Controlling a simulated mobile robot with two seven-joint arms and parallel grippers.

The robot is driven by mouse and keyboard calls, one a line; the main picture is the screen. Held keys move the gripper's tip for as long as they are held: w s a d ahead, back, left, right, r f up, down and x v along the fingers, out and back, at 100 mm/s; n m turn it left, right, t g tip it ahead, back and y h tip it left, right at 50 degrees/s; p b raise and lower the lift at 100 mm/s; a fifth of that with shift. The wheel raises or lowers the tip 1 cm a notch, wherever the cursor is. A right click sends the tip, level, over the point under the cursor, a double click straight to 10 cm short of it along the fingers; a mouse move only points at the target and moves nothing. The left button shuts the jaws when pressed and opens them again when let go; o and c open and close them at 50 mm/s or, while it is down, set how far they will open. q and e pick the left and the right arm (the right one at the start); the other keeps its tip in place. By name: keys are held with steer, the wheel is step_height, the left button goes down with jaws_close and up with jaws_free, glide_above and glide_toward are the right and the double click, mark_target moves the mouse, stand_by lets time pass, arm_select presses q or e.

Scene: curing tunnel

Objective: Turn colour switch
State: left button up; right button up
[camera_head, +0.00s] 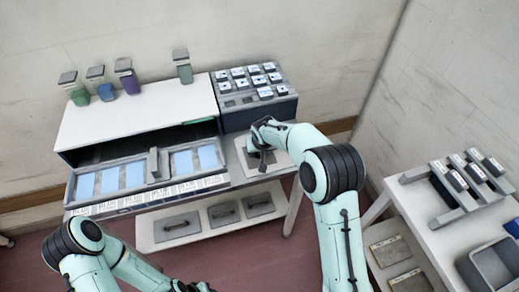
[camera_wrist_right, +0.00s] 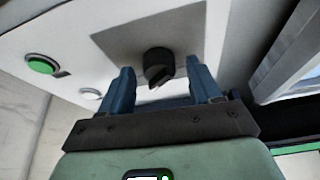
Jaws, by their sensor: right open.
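The colour switch is a black rotary knob (camera_wrist_right: 158,62) on a pale panel (camera_wrist_right: 190,28) in the right wrist view. My right gripper (camera_wrist_right: 163,80) is open, with one blue finger on each side of the knob in the picture; I cannot tell whether either finger touches it. In the head view my right gripper (camera_head: 262,152) is over the small pale panel (camera_head: 282,158) right of the open drawer, and it hides the knob there.
A green button (camera_wrist_right: 41,64) and a white button (camera_wrist_right: 90,94) sit beside the knob. The open drawer (camera_head: 130,203) holds blue panels. A grey rack (camera_head: 228,118) with several small blocks stands behind my right gripper. Jars stand on the white cabinet (camera_head: 145,103). A side table (camera_head: 432,232) is at right.

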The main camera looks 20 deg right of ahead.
steer(key=c, duration=1)
arm_select(q)
steer(key=shift+w+r, duration=0.1)
arm_select(e)
steer(key=shift+n, duration=0.3)
steer(key=shift+d+n+y+p, duration=0.15)
steer(key=shift+n+y+p, duration=0.25)
steer(key=shift+n, duration=0.5)
steer(key=n+y, duration=0.1)
steer(key=n, duration=0.1)
steer(key=n+p, duration=0.1)
steer(key=n, duration=0.1)
steer(key=shift+w+d+r+g+y, duration=0.1)
steer(key=shift+g+y, duration=0.2)
steer(key=shift+y, duration=0.1)
steer(key=shift+n, duration=0.8)
arm_select(q)
steer(key=shift+t, duration=0.3)
steer(key=shift+w+r, duration=1.35)
steer(key=shift+w, duration=0.25)
arm_select(e)
steer(key=shift+n+g+y, duration=0.4)
steer(key=shift+n, duration=0.4)
